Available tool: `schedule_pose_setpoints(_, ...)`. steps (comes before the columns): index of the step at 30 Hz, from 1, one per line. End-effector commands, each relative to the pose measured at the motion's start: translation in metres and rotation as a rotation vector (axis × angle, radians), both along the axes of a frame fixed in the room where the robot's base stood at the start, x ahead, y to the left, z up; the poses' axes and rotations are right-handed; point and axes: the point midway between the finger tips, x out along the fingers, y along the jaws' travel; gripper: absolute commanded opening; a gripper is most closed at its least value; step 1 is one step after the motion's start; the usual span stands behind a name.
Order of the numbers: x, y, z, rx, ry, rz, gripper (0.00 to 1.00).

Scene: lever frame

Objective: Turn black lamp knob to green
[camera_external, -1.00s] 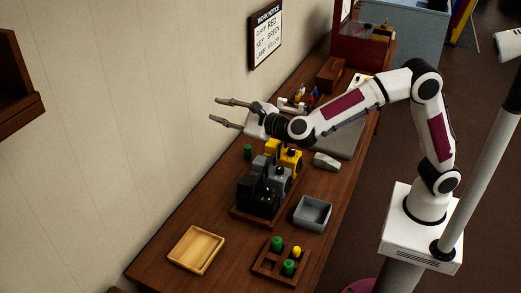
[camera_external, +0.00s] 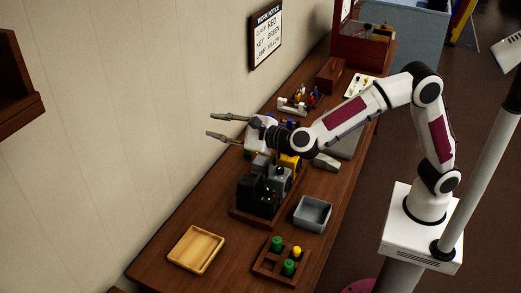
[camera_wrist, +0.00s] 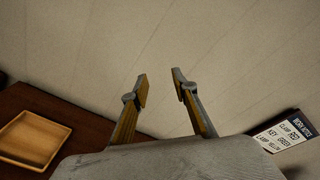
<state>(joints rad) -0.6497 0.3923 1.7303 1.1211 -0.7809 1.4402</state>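A black unit (camera_external: 257,197) stands at the front of a row of units on a wooden base on the bench. A grey unit (camera_external: 280,178) and a yellow unit (camera_external: 291,162) stand behind it, partly covered by my arm. I cannot make out which part is the lamp knob or what it is set to. My gripper (camera_external: 211,125) is open and empty, above and behind the units, with its fingers pointing left toward the wall. In the wrist view my gripper (camera_wrist: 160,75) shows its two fingers apart with only wall between them.
A wall notice (camera_external: 266,36) carries lines including KEY GREEN and LAMP YELLOW. A wooden tray (camera_external: 178,262), a grey box (camera_external: 298,221) and a divided holder (camera_external: 264,270) with green and yellow pieces sit at the front. Bare bench lies between the tray and the units.

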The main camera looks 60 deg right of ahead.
Motion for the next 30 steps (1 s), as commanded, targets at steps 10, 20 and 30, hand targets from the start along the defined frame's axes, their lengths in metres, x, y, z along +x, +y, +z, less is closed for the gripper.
schedule_pose_setpoints(10, -0.070, 0.077, -0.117, 0.149, 0.161, -0.050, 0.28)
schedule_pose_setpoints(20, -0.142, 0.055, -0.199, 0.465, 0.197, -0.376, 0.28)
schedule_pose_setpoints(30, -0.184, -0.006, -0.221, 0.753, 0.055, -0.711, 0.28)
